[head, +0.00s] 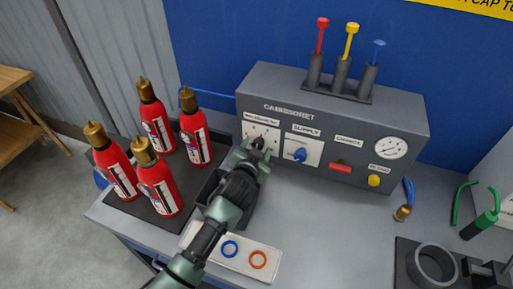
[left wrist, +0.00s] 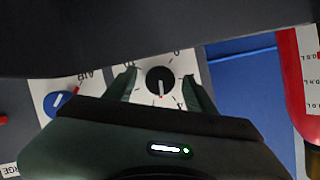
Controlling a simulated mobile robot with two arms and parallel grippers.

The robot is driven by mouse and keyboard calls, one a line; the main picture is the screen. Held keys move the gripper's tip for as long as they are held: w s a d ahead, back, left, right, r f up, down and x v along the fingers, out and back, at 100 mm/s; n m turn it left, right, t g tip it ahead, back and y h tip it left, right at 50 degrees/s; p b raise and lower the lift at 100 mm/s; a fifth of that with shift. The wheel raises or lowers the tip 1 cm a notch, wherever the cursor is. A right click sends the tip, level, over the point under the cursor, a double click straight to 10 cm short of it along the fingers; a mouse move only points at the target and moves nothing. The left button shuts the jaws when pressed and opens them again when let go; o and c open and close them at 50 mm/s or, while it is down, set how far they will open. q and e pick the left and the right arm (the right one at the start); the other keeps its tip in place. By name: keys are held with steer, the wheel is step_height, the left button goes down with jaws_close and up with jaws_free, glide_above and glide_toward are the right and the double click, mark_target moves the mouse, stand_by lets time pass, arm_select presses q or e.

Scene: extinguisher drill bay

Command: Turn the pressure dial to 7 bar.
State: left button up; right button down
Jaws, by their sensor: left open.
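The pressure dial is a round black knob with a white pointer line. In the left wrist view the dial (left wrist: 160,80) sits on a white plate with tick marks and numbers. Its line points down in that picture, and the numbers are too partly hidden to read a setting. My left gripper (left wrist: 162,92) is open, with one finger on each side of the knob; I cannot tell whether they touch it. In the head view my left gripper (head: 259,144) is at the white dial plate (head: 262,131) on the grey panel (head: 325,112) and hides most of the knob. My right gripper is not in view.
A blue supply knob (head: 300,155) is beside the dial, with a red handle (head: 340,168), yellow button (head: 374,181) and gauge (head: 391,148) further right. Several red extinguishers (head: 158,185) stand on a dark mat to the left. A tray (head: 271,275) with two rings lies in front.

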arm_select(q)
steer(key=b+v, duration=0.1)
steer(key=v, duration=0.6)
steer(key=shift+s, duration=0.35)
